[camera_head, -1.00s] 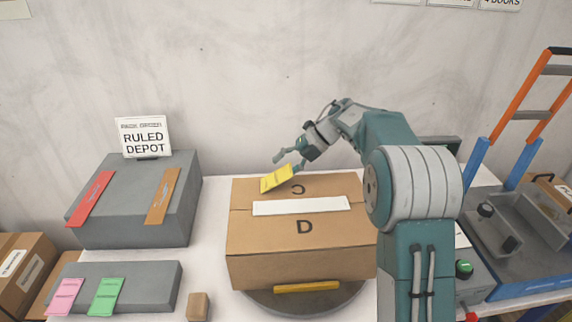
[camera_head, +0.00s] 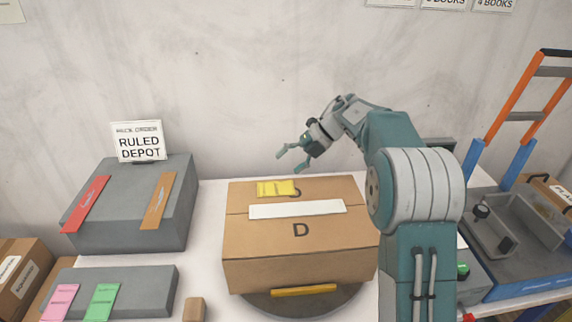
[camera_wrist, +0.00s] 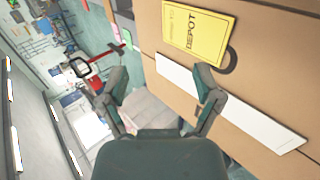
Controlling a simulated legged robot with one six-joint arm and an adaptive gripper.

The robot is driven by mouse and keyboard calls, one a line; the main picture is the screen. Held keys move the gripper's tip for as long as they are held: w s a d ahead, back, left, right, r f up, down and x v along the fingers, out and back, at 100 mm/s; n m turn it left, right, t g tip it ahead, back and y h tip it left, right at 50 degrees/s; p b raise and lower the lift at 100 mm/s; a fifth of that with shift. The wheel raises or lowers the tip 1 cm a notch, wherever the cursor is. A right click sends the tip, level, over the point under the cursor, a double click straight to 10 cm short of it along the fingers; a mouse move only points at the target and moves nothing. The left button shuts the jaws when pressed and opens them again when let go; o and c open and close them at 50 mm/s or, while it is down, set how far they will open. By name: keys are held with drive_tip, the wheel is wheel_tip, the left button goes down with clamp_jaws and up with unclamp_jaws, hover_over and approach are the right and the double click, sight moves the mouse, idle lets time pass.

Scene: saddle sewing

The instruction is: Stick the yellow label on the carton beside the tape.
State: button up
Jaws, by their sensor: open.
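The yellow label (camera_head: 277,188) lies flat on the top of the brown carton (camera_head: 255,245), behind the white tape strip (camera_head: 297,209) and apart from it. It partly covers a printed letter. In the wrist view the yellow label (camera_wrist: 195,42) reads "DEPOT" and lies beside the white tape (camera_wrist: 215,100). My gripper (camera_head: 292,160) is open and empty, above and behind the carton's back edge. In the wrist view my gripper's fingers (camera_wrist: 160,85) are spread apart, with nothing between them.
The carton sits on a round turntable (camera_head: 345,303). Grey blocks at left hold red (camera_head: 86,205), brown (camera_head: 157,202), pink (camera_head: 60,302) and green (camera_head: 102,301) labels. A small wooden block (camera_head: 194,309) stands in front. A blue-and-orange cart (camera_head: 515,250) is at right.

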drive_tip(key=shift+v, duration=2.5)
drive_tip(key=shift+r, duration=0.1)
drive_tip(key=shift+r, duration=2.9)
